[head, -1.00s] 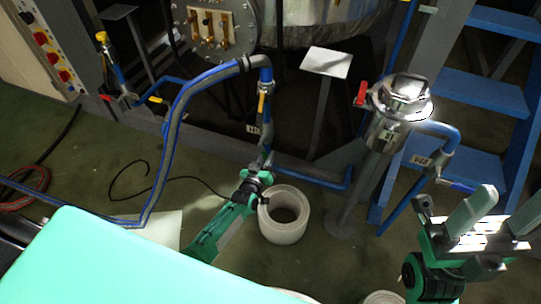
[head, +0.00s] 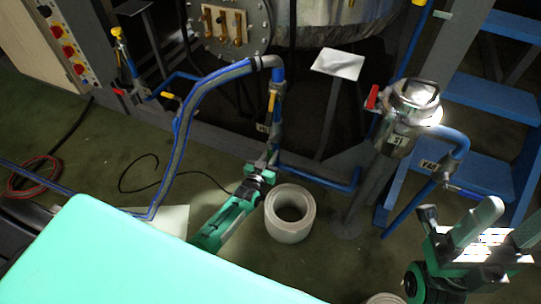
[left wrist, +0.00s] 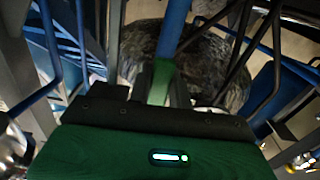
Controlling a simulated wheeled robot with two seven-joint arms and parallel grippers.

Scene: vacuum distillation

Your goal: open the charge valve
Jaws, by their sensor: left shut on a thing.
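A vertical blue pipe with a valve that has a yellow lever (head: 271,103) stands near the middle of the head view. A small label (head: 263,127) hangs beside it, its text too small to read. I cannot tell whether this is the charge valve. My left gripper (head: 271,158) is at the lower part of this pipe, below the yellow lever, and shut on a part that its fingers mostly hide. My right gripper (head: 497,228) is open and empty at the lower right.
A steel vessel (head: 405,105) with a red lever (head: 372,97) stands at right, before blue steps (head: 492,98). A blue hose (head: 184,125) arches left of the pipe. A red-buttoned panel (head: 62,40) is at upper left.

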